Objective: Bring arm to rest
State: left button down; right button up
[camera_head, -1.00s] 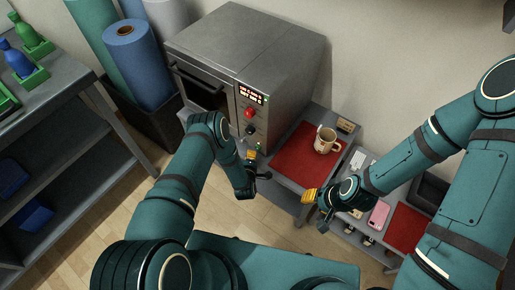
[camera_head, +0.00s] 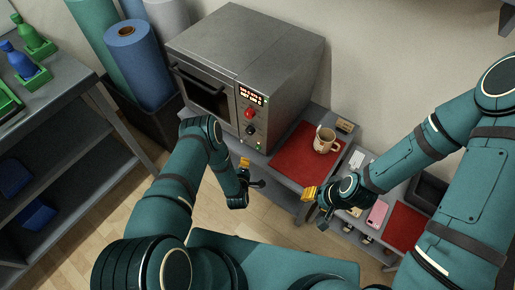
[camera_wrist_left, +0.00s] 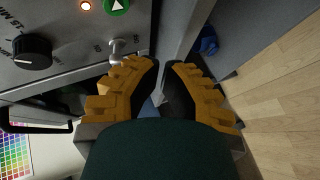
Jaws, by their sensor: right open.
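My left gripper (camera_head: 248,174) hangs in front of the grey press oven (camera_head: 245,60), below its control panel and left of the red mat (camera_head: 296,158). In the left wrist view its two yellow-padded fingers (camera_wrist_left: 165,72) stand apart with nothing between them, so it is open and empty. My right gripper (camera_head: 314,196) is open with yellow pads, in front of the lower edge of the red mat. It holds nothing that I can see.
The black knob (camera_wrist_left: 33,50) and green button (camera_wrist_left: 117,5) of the panel are close to my left gripper. A pink phone (camera_head: 377,214) and a second red mat (camera_head: 406,228) lie at the right. A shelf with bottles (camera_head: 20,62) stands at the left. Fabric rolls (camera_head: 140,60) stand behind.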

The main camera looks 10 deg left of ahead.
dwell(0.4)
pick_arm(q)
jog(key=s+d+r+m+g+h, duration=0.3)
jog(key=s+r+m+g, duration=0.3)
jog(key=s+r, duration=0.3)
jog(key=s+d+r+m+g+h, duration=0.2)
jog(key=s+d+r+m+g, duration=0.2)
jog(key=s+r+m, duration=0.5)
notch_tip(320, 180, up, 4)
jog(key=shift+s+d+g+h, duration=0.25)
jog(key=shift+d+g+h, duration=0.15)
jog(key=shift+g, duration=0.6)
